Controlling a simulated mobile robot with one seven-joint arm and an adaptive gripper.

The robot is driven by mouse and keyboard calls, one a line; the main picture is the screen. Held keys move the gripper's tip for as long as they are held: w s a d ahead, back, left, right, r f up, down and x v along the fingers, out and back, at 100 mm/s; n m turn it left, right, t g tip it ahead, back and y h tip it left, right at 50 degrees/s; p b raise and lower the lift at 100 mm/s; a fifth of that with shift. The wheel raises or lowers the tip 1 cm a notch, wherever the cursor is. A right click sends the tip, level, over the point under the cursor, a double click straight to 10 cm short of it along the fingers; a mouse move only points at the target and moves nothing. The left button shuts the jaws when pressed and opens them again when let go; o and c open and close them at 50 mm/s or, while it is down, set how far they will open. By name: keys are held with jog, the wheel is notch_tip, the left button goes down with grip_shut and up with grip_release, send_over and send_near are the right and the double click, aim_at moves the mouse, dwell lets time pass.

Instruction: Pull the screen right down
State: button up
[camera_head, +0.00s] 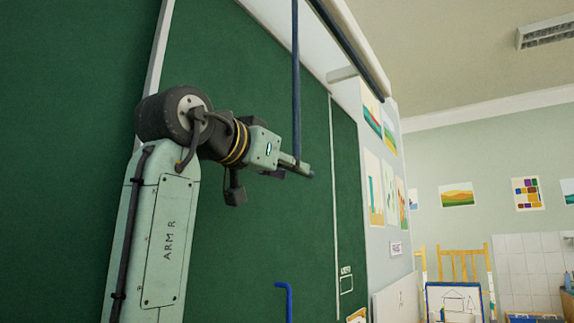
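The screen's long white case (361,37) is mounted high on the wall at the upper right, with a dark bar (345,42) along its lower edge. No screen cloth shows hanging below it. A straight dark blue pull rod (296,80) runs down from the top edge of the picture to my gripper (298,167). My gripper points right in front of the green board, its fingers close together at the rod's lower end. They look shut on it, with the contact partly hidden. The rod's upper end is out of view.
The green chalkboard (262,235) fills the wall behind my arm. A blue hook-shaped piece (288,292) shows in front of it at the bottom. Pictures (374,185) hang to the right. Wooden easels (465,268) stand farther back at the lower right.

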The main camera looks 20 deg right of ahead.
grip_shut()
dwell(0.7)
